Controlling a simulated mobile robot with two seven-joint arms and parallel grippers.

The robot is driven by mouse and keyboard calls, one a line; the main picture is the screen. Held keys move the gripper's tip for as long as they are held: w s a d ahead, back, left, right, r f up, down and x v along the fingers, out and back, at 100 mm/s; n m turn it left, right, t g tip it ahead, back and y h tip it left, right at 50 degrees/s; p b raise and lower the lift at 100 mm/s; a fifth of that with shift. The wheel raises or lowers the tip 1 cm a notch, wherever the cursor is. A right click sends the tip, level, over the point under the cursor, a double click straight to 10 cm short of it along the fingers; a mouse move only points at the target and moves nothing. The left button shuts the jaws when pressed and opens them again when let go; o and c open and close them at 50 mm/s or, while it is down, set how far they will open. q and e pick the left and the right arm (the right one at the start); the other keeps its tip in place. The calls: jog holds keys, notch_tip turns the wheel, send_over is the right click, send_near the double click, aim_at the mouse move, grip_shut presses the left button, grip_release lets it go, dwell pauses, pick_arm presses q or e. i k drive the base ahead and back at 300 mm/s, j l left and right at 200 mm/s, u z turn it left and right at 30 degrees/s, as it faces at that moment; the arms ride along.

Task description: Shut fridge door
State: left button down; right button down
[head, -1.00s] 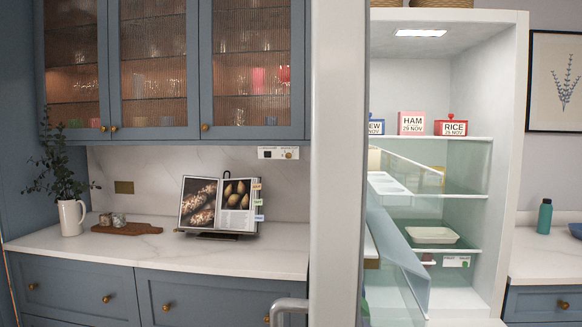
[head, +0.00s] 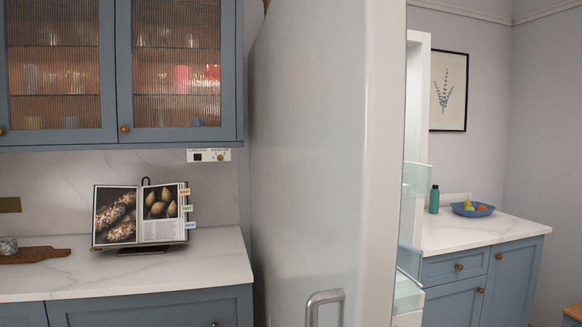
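The fridge door (head: 320,170) stands ajar and fills the middle of the head view, its pale outer face toward me. Its metal handle (head: 325,299) shows at the bottom edge of the view. Right of the door's edge, a strip of the white fridge body (head: 418,90) and the clear door bins (head: 412,200) show. Most of the fridge interior is hidden behind the door. Neither of my grippers is in view.
A counter (head: 170,275) with an open cookbook (head: 140,213) on a stand and a wooden board (head: 35,255) is at left, under glass-fronted cabinets (head: 175,65). At right, another counter (head: 480,233) holds a green bottle (head: 434,200) and a blue fruit bowl (head: 472,209).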

aim_at(336, 70)
jog(key=k+j+u, duration=0.1)
jog(key=j, duration=0.3)
jog(key=k+j+u, duration=0.15)
jog(key=j, duration=0.25)
jog(key=k+j+u, duration=0.1)
jog(key=j, duration=0.3)
